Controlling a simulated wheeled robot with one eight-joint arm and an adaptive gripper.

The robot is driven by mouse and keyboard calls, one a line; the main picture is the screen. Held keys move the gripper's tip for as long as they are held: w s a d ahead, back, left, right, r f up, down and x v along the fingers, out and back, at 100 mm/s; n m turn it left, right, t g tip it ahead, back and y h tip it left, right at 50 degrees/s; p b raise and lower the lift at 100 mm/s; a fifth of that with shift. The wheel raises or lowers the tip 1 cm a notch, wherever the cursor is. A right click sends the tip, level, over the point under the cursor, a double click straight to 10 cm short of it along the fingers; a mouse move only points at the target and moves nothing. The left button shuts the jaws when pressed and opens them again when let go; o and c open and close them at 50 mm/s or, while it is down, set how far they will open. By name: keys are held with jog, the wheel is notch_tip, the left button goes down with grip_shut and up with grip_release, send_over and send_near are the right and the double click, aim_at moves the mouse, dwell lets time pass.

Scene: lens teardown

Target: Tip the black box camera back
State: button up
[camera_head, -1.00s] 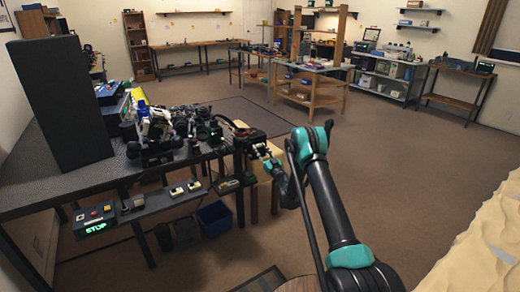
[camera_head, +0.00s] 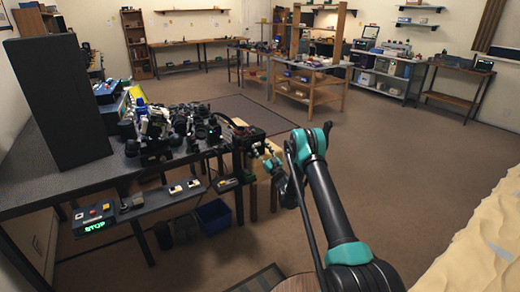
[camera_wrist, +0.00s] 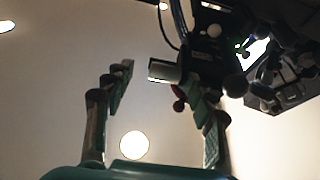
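A dark boxy device (camera_head: 243,137), which looks like the black box camera, stands at the right end of the black table. My gripper (camera_head: 268,158) is just to the right of it, at about the table edge. In the wrist view my gripper (camera_wrist: 160,92) points upward, with its two fingers spread wide. A pale short cylinder (camera_wrist: 163,71) on a dark assembly shows between and beyond the fingertips. The right finger overlaps dark parts with round knobs. I cannot tell whether it touches them. The dark box's full outline is hidden.
The black table (camera_head: 50,185) holds cluttered dark gear (camera_head: 150,130) and a tall black panel (camera_head: 60,100). A control box with a green STOP display (camera_head: 95,220) hangs at its front. A blue bin (camera_head: 214,217) stands below. The floor to the right is open.

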jog(key=shift+s+a, duration=0.15)
jog(key=v, duration=0.7)
dwell(0.4)
jog(key=shift+s, duration=0.15)
jog(key=s+a+r+n+g+y, duration=0.25)
jog(key=s+r+g, duration=0.25)
jog(key=r, duration=0.7)
jog(key=s+r+g+h, duration=0.3)
jog(key=s+r+g, duration=0.2)
jog(key=s, duration=0.7)
jog(key=s+d+f+m+g+h, duration=0.1)
jog(key=s+d+f+m+h, duration=0.1)
jog(key=s+d, duration=0.5)
jog(key=s+d+f+m+g+h, duration=0.2)
jog(key=s+d+h, duration=0.4)
jog(key=s, duration=1.1)
jog(key=s+d+f+m+g+h, duration=0.1)
jog(key=s+d+f+m+h, duration=0.3)
jog(key=s+d, duration=0.4)
jog(key=s+m, duration=0.1)
jog(key=s, duration=0.3)
jog(key=shift+d+g, duration=0.15)
jog(key=shift+g, duration=0.15)
